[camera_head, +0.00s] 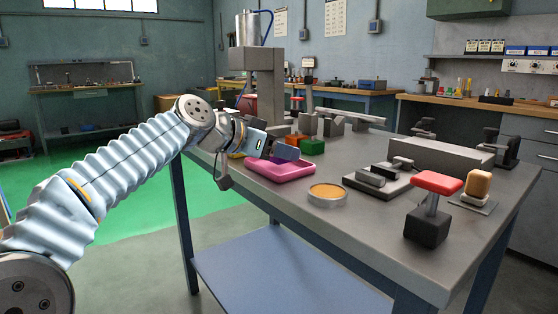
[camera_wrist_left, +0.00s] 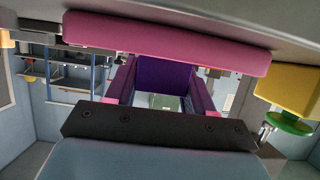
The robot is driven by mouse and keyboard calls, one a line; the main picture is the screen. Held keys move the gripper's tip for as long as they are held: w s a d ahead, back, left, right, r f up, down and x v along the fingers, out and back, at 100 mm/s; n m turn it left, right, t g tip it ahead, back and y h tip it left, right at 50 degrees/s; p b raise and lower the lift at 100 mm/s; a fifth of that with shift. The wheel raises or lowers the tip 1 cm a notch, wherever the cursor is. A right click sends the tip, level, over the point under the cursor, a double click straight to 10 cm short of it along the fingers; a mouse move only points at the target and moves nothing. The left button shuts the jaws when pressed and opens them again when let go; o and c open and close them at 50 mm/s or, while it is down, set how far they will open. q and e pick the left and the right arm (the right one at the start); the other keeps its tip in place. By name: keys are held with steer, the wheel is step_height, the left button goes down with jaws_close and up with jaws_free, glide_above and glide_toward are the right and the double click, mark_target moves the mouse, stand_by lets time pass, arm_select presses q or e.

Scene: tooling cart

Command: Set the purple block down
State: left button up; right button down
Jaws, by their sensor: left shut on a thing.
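My left gripper (camera_head: 272,152) is at the pink tray (camera_head: 288,175) near the left end of the grey cart top. It is shut on the purple block (camera_wrist_left: 165,73), which shows between the two fingers in the left wrist view. In the head view only a little of the purple block (camera_head: 262,156) shows, the rest hidden by the gripper. The tray's pink wall (camera_wrist_left: 165,33) runs across the wrist view close to the block. I cannot tell whether the block touches the tray floor. My right gripper is not in view.
Green (camera_head: 312,146) and orange (camera_head: 297,140) blocks stand just behind the tray. A yellow block (camera_wrist_left: 290,90) shows beside it in the wrist view. A round tan-topped dish (camera_head: 327,194), grey fixtures (camera_head: 378,180) and a red-topped stand (camera_head: 433,205) lie to the right.

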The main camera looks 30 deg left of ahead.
arm_select(q)
steer(key=shift+f, duration=0.65)
steer(key=shift+f, duration=0.1)
steer(key=o, duration=1.3)
steer(key=shift+c, duration=0.2)
steer(key=shift+r, duration=0.25)
steer(key=v, duration=1.2)
steer(key=shift+f+p, duration=0.15)
steer(key=shift+p, duration=0.15)
steer(key=shift+s, duration=0.15)
